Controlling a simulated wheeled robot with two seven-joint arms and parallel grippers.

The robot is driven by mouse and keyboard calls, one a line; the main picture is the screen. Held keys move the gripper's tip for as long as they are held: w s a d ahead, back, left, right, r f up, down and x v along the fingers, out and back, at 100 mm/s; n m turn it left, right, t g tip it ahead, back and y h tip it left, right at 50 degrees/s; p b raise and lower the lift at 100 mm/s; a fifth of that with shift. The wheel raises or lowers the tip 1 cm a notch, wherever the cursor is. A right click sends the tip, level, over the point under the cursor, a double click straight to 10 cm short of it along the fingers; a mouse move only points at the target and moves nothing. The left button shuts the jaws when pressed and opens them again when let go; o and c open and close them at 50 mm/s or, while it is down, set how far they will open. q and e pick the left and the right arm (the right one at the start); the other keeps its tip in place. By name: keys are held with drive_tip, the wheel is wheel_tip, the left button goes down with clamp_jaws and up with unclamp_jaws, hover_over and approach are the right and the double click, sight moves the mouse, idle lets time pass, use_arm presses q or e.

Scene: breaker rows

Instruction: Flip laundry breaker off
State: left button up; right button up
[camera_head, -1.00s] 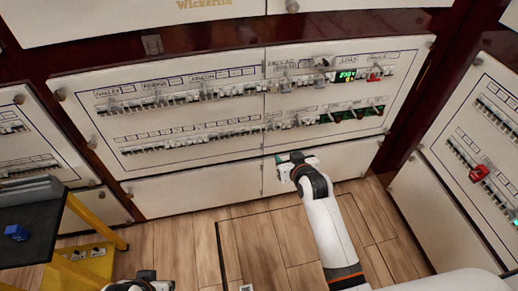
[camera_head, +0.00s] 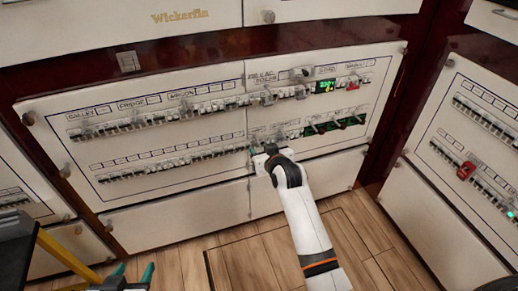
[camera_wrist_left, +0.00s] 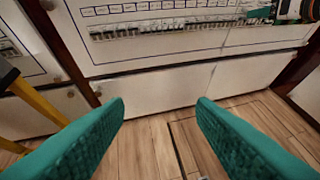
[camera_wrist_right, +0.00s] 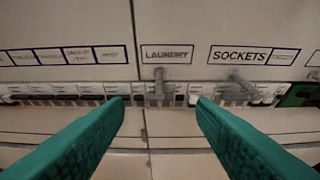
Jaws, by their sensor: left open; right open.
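The white breaker panel (camera_head: 215,195) fills the middle of the head view with two rows of breakers. In the right wrist view the LAUNDRY label (camera_wrist_right: 167,54) is at centre, with the laundry breaker (camera_wrist_right: 159,92) and a grey protruding piece below it. My right gripper (camera_wrist_right: 161,112) is open, its green fingertips either side of that breaker's column; contact cannot be told. In the head view the right gripper (camera_head: 262,153) is at the lower row and hides part of it. My left gripper (camera_head: 133,274) is open and empty at the bottom edge, fingers pointing at the panel (camera_wrist_left: 160,80).
The SOCKETS label (camera_wrist_right: 240,55) and its breakers are right of laundry, also with a grey piece. A side panel (camera_head: 440,190) stands right, a yellow frame (camera_head: 68,252) left. Wooden floor is clear.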

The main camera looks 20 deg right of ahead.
sight(259, 144)
drive_tip(key=shift+b+x, duration=0.7)
drive_tip(key=shift+x, duration=1.5)
use_arm(q)
drive_tip(key=w+d+r+t+h, duration=0.1)
drive_tip(key=w+r+t, duration=0.2)
drive_tip(key=r+t, duration=0.1)
drive_tip(key=shift+w+d+r, duration=0.15)
drive_tip(key=shift+d+r, duration=0.25)
drive_tip(key=shift+r, duration=0.4)
